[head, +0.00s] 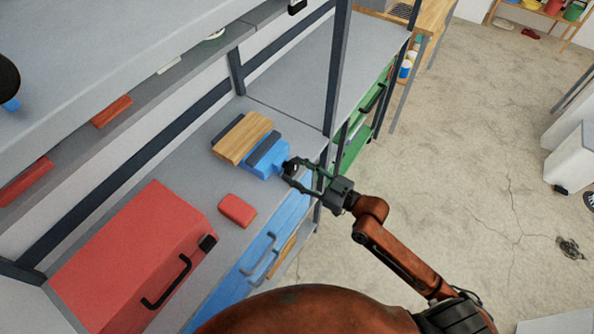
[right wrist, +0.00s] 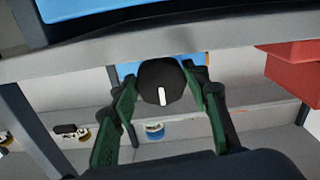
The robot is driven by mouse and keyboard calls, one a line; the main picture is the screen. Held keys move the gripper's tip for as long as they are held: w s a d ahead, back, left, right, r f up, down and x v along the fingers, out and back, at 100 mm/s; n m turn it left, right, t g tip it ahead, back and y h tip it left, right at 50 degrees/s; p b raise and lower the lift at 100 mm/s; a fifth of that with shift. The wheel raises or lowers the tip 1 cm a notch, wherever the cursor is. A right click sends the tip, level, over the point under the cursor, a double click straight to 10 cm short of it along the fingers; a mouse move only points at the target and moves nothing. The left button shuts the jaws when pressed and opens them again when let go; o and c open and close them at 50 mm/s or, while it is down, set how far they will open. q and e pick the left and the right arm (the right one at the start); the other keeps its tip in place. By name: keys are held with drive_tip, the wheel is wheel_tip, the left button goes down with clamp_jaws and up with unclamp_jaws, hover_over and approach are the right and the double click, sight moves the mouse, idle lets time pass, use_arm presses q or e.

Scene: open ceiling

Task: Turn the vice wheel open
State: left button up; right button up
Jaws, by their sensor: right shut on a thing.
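A blue vice (head: 266,160) with dark jaws stands on the grey workbench (head: 180,172). A wooden block (head: 242,138) sits at its jaws; from here I cannot tell how tightly they hold it. My right gripper (head: 295,172) is at the vice's front end, shut on the dark vice wheel (head: 289,166). In the right wrist view the round black wheel (right wrist: 158,82) with a white mark lies between the green fingers of my right gripper (right wrist: 164,88). The white mark points nearly straight down. My left gripper is not in view.
A red toolbox (head: 135,255) and a small red block (head: 237,210) are on the bench left of my right gripper. Blue drawers (head: 262,250) are below. A dark shelf post (head: 337,65) rises behind the gripper. The floor (head: 480,160) to the right is open.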

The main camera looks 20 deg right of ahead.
idle(0.3)
drive_tip(key=o, duration=1.2)
drive_tip(key=shift+c, duration=0.2)
drive_tip(key=shift+s, duration=0.1)
drive_tip(key=v, duration=1.1)
drive_tip(key=shift+s+d, duration=0.3)
